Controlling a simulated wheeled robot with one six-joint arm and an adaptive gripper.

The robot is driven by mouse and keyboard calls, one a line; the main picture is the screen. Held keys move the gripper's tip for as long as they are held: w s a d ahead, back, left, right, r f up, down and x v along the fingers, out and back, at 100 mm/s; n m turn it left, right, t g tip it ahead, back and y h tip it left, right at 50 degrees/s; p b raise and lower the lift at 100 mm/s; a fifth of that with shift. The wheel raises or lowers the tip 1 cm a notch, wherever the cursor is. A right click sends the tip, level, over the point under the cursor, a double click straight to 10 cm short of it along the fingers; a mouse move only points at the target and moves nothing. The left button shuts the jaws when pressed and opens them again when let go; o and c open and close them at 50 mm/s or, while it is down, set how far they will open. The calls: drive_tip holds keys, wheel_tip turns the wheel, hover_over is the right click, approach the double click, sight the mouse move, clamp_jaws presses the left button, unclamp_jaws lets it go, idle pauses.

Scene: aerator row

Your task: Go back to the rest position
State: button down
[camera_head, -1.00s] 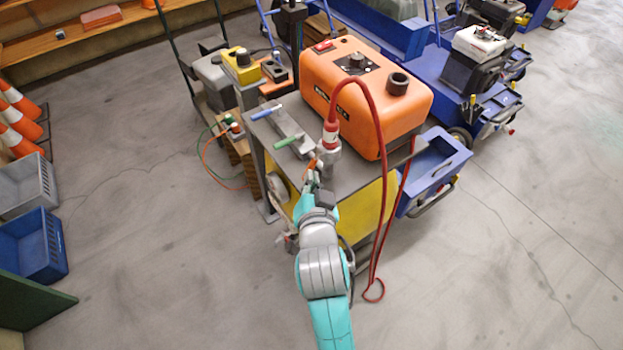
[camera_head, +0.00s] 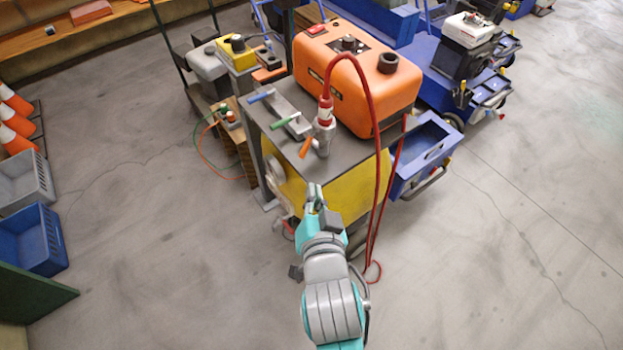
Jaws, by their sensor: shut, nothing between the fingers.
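My gripper (camera_head: 315,190) is shut and empty in the head view, in front of the near edge of a grey-topped cart (camera_head: 337,166) with a yellow side panel (camera_head: 357,199). It is apart from the valve with an orange handle (camera_head: 306,148), which stands at the near edge of the cart top. A red hose (camera_head: 371,90) ends in a red and white coupling on this valve. An orange machine (camera_head: 357,80) with a black knob and cap stands on the cart. A metal manifold bar with a green handle (camera_head: 285,121) and a blue handle (camera_head: 261,97) lies to its left.
The red hose loops down to the floor right of my arm. A blue crate (camera_head: 423,150) sits right of the cart. Orange cones (camera_head: 14,122), a grey crate (camera_head: 22,186) and a blue crate (camera_head: 30,243) line the left. Floor (camera_head: 150,230) is clear between.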

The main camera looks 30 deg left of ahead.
drive_tip(key=shift+v, duration=0.8)
drive_tip(key=s+d+f+t+h, duration=0.1)
drive_tip(key=s+d+f, duration=0.1)
drive_tip(key=d+f, duration=0.35)
drive_tip(key=s+d+f+h, duration=0.1)
drive_tip(key=s+d+f, duration=0.1)
drive_tip(key=d, duration=0.7)
drive_tip(key=s+d+f+t+h, duration=0.1)
drive_tip(key=s+d+f+h, duration=0.1)
drive_tip(key=d+f, duration=0.35)
drive_tip(key=s+d+r+m+h, duration=0.1)
drive_tip(key=s+d+h, duration=0.1)
drive_tip(key=s+d, duration=0.5)
drive_tip(key=s+d+r+m+t+h, duration=0.1)
drive_tip(key=s+d+r+h, duration=0.1)
drive_tip(key=s+d, duration=0.6)
drive_tip(key=s+h, duration=0.1)
drive_tip(key=s, duration=0.2)
drive_tip(key=shift+s, duration=0.3)
drive_tip(key=shift+f, duration=0.1)
